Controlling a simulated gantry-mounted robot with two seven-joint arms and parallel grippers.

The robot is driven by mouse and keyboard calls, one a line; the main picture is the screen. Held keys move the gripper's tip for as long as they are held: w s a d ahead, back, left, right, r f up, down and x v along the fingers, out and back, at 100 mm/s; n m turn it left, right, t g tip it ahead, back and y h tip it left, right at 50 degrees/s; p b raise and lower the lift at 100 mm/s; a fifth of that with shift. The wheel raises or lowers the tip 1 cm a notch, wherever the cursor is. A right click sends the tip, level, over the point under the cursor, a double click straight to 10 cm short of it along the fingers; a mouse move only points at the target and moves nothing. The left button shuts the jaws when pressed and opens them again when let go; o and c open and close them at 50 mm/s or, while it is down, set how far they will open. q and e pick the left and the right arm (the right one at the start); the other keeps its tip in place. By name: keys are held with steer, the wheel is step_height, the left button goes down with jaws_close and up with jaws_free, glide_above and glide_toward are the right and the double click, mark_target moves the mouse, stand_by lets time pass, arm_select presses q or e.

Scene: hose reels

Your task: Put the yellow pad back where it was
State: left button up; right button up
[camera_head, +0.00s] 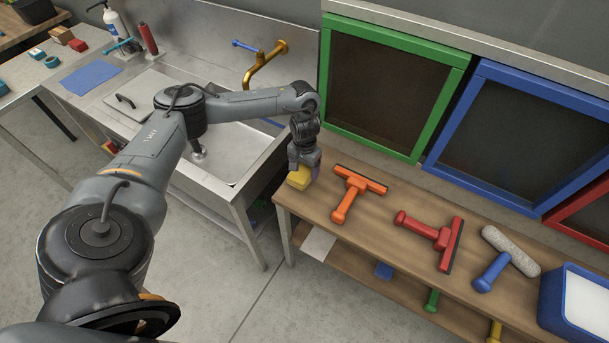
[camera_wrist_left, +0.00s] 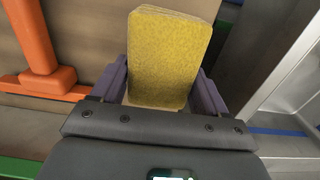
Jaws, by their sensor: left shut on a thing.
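The yellow pad (camera_head: 299,178) is in my left gripper (camera_head: 304,172), at the left end of the wooden bench top in the head view. In the left wrist view the pad (camera_wrist_left: 167,58) stands out between the two purple-grey fingers of my left gripper (camera_wrist_left: 166,85), which are shut on its sides. The bench (camera_head: 310,205) is under or just beside the pad; I cannot tell whether the pad touches it. My right gripper does not show in either view.
An orange squeegee (camera_head: 355,190) lies just right of the pad. A red squeegee (camera_head: 437,238), a blue-handled roller (camera_head: 505,258) and a blue tub (camera_head: 580,305) are farther right. Coloured frames (camera_head: 395,75) stand behind. A steel sink (camera_head: 225,150) is left of the bench.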

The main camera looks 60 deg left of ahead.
mark_target(305, 174)
arm_select(q)
step_height(305, 174, down, 4)
steer(key=shift+r+b, duration=0.15)
steer(key=shift+b, duration=0.25)
steer(key=shift+f, duration=0.2)
steer(key=o, duration=1)
steer(key=shift+o, duration=0.2)
